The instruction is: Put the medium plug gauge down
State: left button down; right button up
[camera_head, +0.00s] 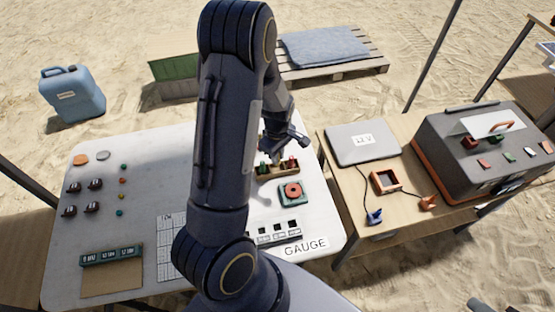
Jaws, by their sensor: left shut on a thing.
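My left gripper (286,145) is over a small wooden rack (264,178) on the white table, just right of my raised arm. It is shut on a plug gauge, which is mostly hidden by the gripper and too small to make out. Small gauges with green and red parts show at the rack, the red one (291,162) at its right end. I cannot tell whether the held gauge touches the rack. A dark piece, perhaps my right gripper (478,303), shows at the bottom right edge; its jaws cannot be made out.
In front of the rack are a green block with a red ring (293,192) and a strip of dark squares by the GAUGE label (306,246). Small parts lie at the table's left. A wooden table (350,215) at right bears a laptop-like case (362,143) and a toolbox (470,150).

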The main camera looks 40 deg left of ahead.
pick_arm(q)
jog(key=shift+f+p, duration=0.4)
jog(key=shift+f, duration=1.2)
jog(key=shift+f, duration=0.2)
jog(key=c, duration=1.4)
grip_release()
jog(key=shift+r, duration=0.1)
